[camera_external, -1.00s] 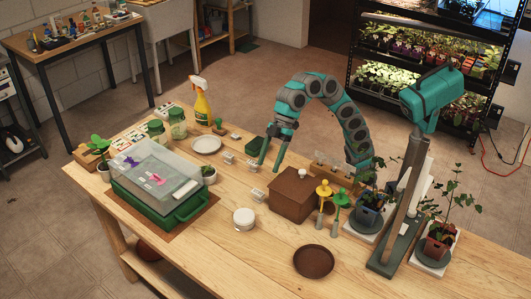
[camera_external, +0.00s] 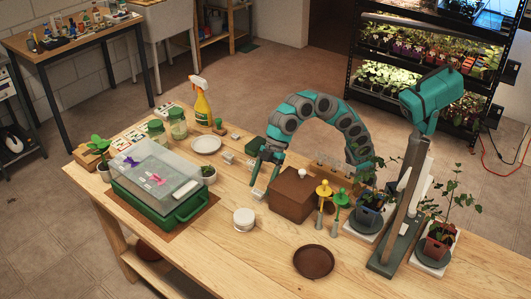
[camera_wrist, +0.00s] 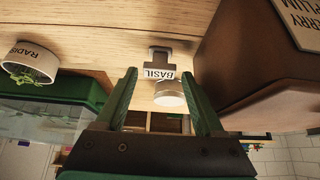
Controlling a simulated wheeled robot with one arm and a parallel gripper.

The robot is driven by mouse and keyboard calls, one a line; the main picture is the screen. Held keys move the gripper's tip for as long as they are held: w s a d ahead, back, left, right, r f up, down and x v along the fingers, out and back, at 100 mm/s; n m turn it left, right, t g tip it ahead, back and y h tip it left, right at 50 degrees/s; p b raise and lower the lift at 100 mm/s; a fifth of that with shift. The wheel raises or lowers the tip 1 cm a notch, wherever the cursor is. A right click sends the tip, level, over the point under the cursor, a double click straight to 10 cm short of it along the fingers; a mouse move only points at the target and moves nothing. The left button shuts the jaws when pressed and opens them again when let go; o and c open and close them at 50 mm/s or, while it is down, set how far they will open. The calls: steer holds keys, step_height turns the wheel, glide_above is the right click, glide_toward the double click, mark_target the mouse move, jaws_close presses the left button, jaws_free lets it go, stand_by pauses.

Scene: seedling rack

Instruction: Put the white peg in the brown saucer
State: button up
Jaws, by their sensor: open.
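The brown saucer (camera_external: 313,261) lies empty at the table's front edge, right of centre, in the outside view. I cannot make out a clear white peg in either view. A small white knob-like thing (camera_external: 301,173) shows at the top of the brown box (camera_external: 296,196), too small to identify. My gripper (camera_external: 263,184) is open and points down, left of the brown box and far behind the saucer. In the wrist view my gripper (camera_wrist: 162,80) has its fingers apart. A grey holder with a BASIL label (camera_wrist: 159,73) and a white round jar (camera_wrist: 169,93) appear between them.
A clear-lidded green bin (camera_external: 160,195) with purple and pink clips on its lid stands at left. A white jar (camera_external: 244,219) stands in front of my gripper. Yellow and green-topped tools (camera_external: 323,205) and potted plants stand right. The wood around the saucer is clear.

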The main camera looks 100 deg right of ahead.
mark_target(258, 191)
steer(key=x, duration=0.4)
steer(key=shift+r, duration=0.1)
jaws_close()
stand_by(0.3)
steer(key=shift+w+r, duration=0.1)
steer(key=shift+r, duration=0.05)
